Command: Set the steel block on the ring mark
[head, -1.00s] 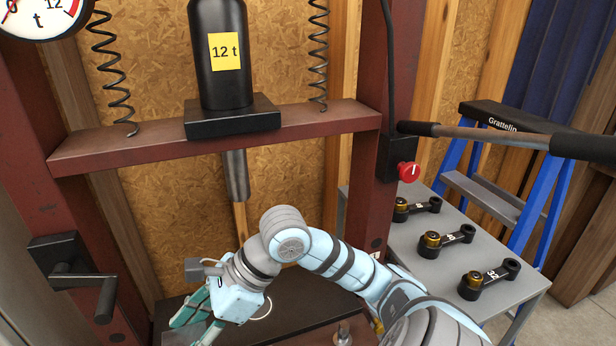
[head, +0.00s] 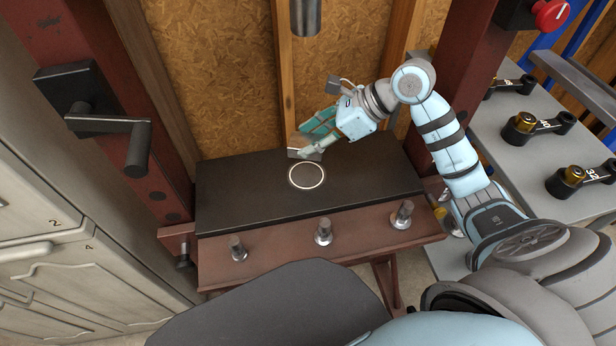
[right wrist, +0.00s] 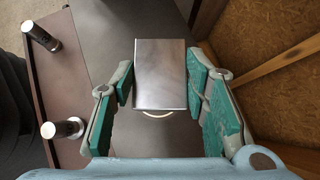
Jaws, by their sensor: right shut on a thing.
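The steel block (right wrist: 160,75) is a shiny grey block between the fingers of my right gripper (head: 309,142), which is shut on it. In the head view the block (head: 299,149) shows just behind the ring mark (head: 307,175), a thin white circle on the dark press plate (head: 240,195). The block seems held above the plate, but its exact height is hard to tell. In the right wrist view the block hides most of the ring mark (right wrist: 157,114); only a pale arc shows below it. My left gripper is out of view.
The press ram (head: 305,15) hangs above and behind the plate. Several steel pins, such as this one (head: 323,231), stand on the front beam. Red posts rise at both sides, with a crank (head: 110,122) on the left one. A grey table (head: 520,165) with tools is at the right.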

